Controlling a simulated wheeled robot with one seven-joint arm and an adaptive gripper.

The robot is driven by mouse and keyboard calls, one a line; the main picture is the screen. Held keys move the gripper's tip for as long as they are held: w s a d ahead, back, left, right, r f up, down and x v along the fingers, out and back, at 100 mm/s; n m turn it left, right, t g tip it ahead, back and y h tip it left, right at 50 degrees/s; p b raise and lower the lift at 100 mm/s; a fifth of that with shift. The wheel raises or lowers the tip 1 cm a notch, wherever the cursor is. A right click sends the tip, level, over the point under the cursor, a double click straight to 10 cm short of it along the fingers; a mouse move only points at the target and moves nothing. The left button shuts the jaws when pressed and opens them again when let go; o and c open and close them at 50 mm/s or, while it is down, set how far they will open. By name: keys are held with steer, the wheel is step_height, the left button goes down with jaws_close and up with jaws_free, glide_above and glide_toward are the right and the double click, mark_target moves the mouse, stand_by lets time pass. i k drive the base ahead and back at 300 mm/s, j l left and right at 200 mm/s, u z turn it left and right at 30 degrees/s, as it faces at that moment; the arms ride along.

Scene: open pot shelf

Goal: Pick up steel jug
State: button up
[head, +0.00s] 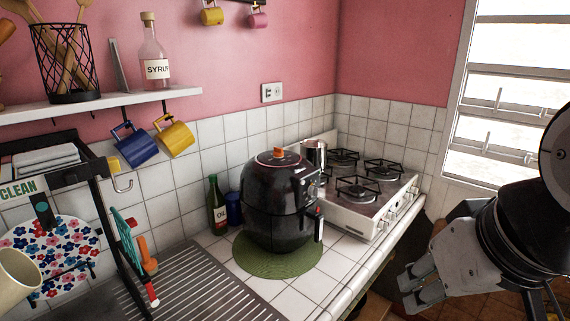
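My gripper (410,291) is at the lower right, in front of the counter edge and well apart from the jug. Its two fingers point left and nothing shows between them. I cannot tell from this angle how far they are parted.
The air fryer stands on a green round mat (259,263). An oil bottle (217,205) and a blue jar (234,209) stand left of it. Yellow and blue mugs (137,147) hang under the shelf (95,107). A window is at the right. The counter's front strip is clear.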

mark_target(315, 150)
steer(key=i+l+u, duration=0.25)
steer(key=i+l, duration=0.15)
steer(key=l, duration=0.3)
steer(key=i+l+u, duration=0.15)
steer(key=l, duration=0.2)
steer(key=i+l+u, duration=0.15)
steer(key=l, duration=0.25)
steer(key=i+l+u, duration=0.15)
steer(key=l, duration=0.25)
steer(key=i+l+u, duration=0.1)
steer(key=i+l, duration=0.15)
steer(key=l, duration=0.2)
steer(key=i+l+u, duration=0.15)
steer(key=l, duration=0.25)
steer(key=l+u, duration=0.15)
steer(key=l, duration=0.3)
